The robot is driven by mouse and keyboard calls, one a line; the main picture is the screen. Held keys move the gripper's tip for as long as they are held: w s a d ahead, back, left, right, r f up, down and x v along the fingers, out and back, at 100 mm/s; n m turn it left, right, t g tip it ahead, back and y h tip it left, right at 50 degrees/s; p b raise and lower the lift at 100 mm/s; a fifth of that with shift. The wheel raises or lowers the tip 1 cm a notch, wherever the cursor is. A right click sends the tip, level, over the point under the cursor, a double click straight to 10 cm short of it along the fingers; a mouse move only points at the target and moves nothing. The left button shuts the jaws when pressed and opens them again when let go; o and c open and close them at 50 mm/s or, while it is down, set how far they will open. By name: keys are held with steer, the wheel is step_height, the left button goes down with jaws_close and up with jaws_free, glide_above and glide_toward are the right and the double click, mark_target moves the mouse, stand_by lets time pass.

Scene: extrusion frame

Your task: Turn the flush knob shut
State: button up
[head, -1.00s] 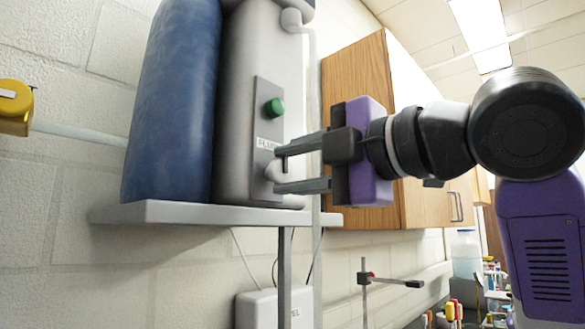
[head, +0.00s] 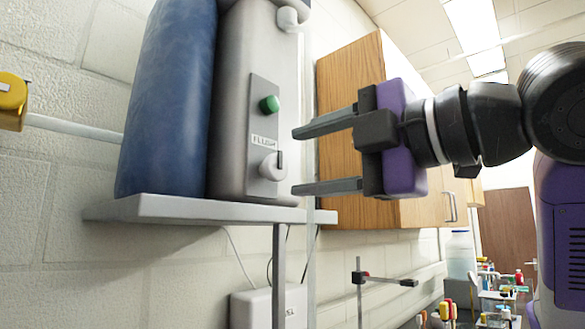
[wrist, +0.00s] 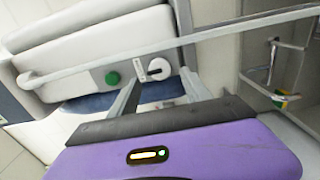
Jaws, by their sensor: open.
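The flush knob (head: 271,166) is a white round knob with a dark pointer mark, below the FLUSH label (head: 264,140) on a grey plate. In the head view its dark mark stands near upright at its right side. The knob also shows in the wrist view (wrist: 158,69), beyond the fingers, with a dark mark across it. My gripper (head: 296,161) is open and empty. Its two fingers point left toward the plate, one above the other, and end to the right of the knob, apart from it.
A green button (head: 269,104) sits above the label. The grey unit and a blue cylinder (head: 167,100) stand on a grey shelf (head: 190,209). A white pipe (head: 310,110) runs down beside the unit. A wooden cabinet (head: 345,80) is behind my gripper.

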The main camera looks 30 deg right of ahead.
steer(key=v, duration=0.3)
steer(key=shift+s+d, duration=0.1)
steer(key=shift+s, duration=0.2)
stand_by(0.3)
